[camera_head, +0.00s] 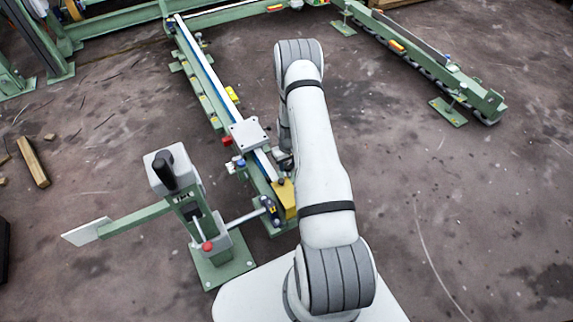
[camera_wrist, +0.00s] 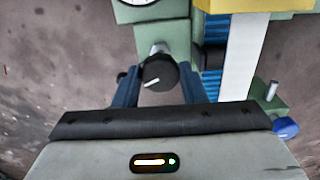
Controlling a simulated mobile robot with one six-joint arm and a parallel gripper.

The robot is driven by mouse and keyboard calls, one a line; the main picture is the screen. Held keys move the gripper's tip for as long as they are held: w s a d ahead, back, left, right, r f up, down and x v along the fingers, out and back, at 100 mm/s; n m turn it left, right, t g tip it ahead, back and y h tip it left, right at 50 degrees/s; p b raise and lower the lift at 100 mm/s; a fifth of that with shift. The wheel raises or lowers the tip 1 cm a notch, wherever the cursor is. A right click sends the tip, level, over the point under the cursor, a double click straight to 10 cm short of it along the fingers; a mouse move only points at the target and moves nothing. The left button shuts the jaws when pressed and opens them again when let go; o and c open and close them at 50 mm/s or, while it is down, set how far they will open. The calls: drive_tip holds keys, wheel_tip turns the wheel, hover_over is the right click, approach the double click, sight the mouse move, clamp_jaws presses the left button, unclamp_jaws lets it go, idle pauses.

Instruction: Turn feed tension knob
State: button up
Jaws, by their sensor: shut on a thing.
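The feed tension knob (camera_wrist: 158,74) is a round black knob with a white pointer line, in the upper middle of the wrist view. It sits on a pale green bracket (camera_wrist: 165,32). My gripper (camera_wrist: 162,86) has its two blue fingers on either side of the knob and is shut on it. The pointer line slants down to the left. In the camera_head view my white arm reaches over the green machine rail (camera_head: 205,72), and I cannot make out the gripper or knob clearly there.
In the wrist view a yellow block (camera_wrist: 245,5) and a pale strip (camera_wrist: 242,55) are at the upper right, a blue knob (camera_wrist: 285,128) at right. In the camera_head view a green stand with a black handle (camera_head: 172,172) is left of my arm. Open floor lies right.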

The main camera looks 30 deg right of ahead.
drive_tip(key=shift+w+d+r, duration=0.1)
drive_tip(key=shift+w+d, duration=0.05)
drive_tip(key=shift+w, duration=0.05)
drive_tip(key=o, duration=1)
drive_tip(key=shift+s, duration=0.1)
wheel_tip(320, 180, up, 8)
drive_tip(key=shift+f+p, duration=0.15)
drive_tip(key=shift+p, duration=1.05)
